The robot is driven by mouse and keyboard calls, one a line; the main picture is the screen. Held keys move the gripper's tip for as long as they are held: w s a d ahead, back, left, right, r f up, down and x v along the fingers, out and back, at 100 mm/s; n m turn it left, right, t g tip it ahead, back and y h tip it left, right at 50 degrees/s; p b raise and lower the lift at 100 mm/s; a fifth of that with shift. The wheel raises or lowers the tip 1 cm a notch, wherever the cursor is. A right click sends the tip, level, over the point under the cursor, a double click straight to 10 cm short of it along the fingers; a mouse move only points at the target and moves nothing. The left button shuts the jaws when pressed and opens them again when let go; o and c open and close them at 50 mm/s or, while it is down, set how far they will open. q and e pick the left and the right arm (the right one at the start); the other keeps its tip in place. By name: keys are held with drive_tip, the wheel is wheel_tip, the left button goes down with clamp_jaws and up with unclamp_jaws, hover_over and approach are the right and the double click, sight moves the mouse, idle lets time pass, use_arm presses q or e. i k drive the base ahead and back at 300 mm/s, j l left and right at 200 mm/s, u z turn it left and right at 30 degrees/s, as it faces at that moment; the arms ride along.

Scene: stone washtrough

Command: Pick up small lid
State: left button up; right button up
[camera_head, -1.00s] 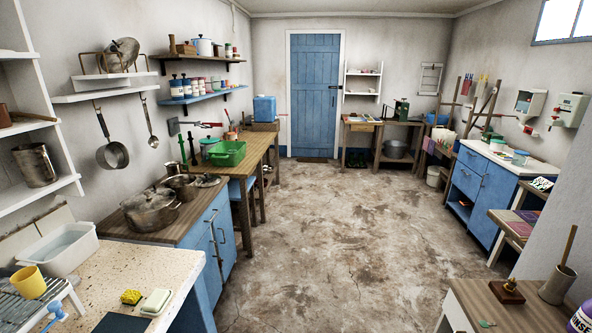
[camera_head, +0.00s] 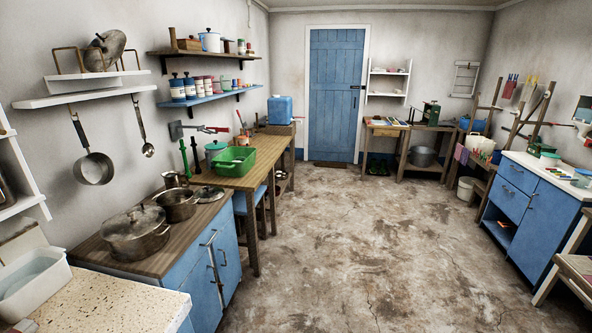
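Another small metal pot (camera_head: 175,180) stands behind the open pan. Neither of my grippers is in view.
A speckled stone counter (camera_head: 125,300) with a white basin (camera_head: 32,283) is at the front left. A wooden table (camera_head: 232,182) with a green crate (camera_head: 234,160) stands beyond the cabinet. The floor (camera_head: 340,250) in the middle is clear.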

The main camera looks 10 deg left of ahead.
sight(215, 194)
drive_tip(key=i+l+u, duration=0.1)
drive_tip(key=i+u, duration=0.25)
drive_tip(key=i+l+u, duration=0.6)
drive_tip(key=u, duration=0.2)
drive_tip(key=i+l+u, duration=0.6)
drive_tip(key=l+u, duration=0.3)
drive_tip(key=i+l+u, duration=0.15)
drive_tip(key=l+u, duration=0.65)
drive_tip(key=l, duration=0.25)
drive_tip(key=l+u, duration=0.35)
drive_tip(key=l, duration=0.25)
drive_tip(key=k+l+u, duration=0.15)
drive_tip(key=l, duration=0.4)
